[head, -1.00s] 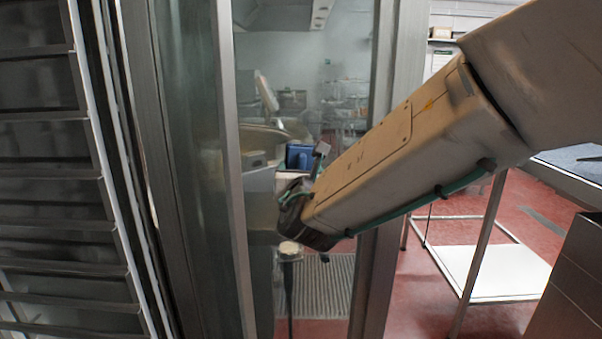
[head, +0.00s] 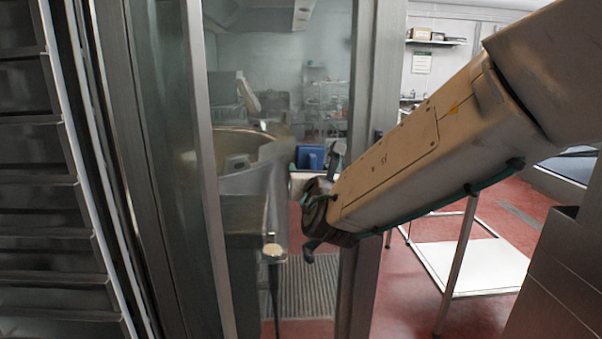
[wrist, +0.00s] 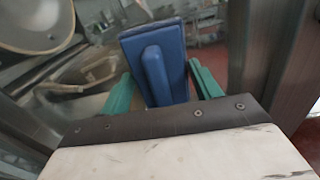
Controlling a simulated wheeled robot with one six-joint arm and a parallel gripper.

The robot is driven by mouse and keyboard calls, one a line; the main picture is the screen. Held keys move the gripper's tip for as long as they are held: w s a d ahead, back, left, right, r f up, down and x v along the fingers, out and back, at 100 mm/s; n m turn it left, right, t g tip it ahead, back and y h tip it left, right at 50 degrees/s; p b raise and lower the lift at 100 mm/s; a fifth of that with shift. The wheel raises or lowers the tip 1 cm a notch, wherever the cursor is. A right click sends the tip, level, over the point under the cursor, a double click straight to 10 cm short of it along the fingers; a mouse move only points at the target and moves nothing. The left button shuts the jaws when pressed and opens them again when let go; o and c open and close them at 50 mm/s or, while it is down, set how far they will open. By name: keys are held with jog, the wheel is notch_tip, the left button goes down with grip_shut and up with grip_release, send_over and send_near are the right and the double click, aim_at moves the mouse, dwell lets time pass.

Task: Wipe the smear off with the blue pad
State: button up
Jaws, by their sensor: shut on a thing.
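The blue pad (wrist: 178,46), a flat block with a raised handle bar, is in the wrist view. It also shows small in the head view (head: 309,157), beyond my arm. My gripper (wrist: 162,88) has a teal finger on each side of the pad's handle and is shut on it. The pad stands out ahead of the fingers. The metal mixing kettle (head: 236,139) is left of the pad in the head view, behind glass. I cannot make out the smear in either view.
A metal-framed glass panel (head: 278,75) stands in front, its right post (head: 362,110) close to my arm. Dark shelving (head: 28,190) is at the left. A white low-shelf table (head: 470,268) stands right on red floor. A floor grate (head: 305,285) lies beyond the glass.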

aim_at(281, 167)
jog(key=d, duration=0.4)
jog(key=shift+w+d, duration=0.1)
jog(key=shift+d, duration=0.25)
jog(key=shift+a, duration=0.1)
jog(key=shift+a+r, duration=0.1)
jog(key=shift+a, duration=3.5)
jog(key=shift+a, duration=0.15)
jog(key=shift+s+a, duration=0.2)
jog(key=shift+a, duration=0.65)
jog(key=shift+s+a, duration=0.15)
jog(key=shift+a, duration=0.65)
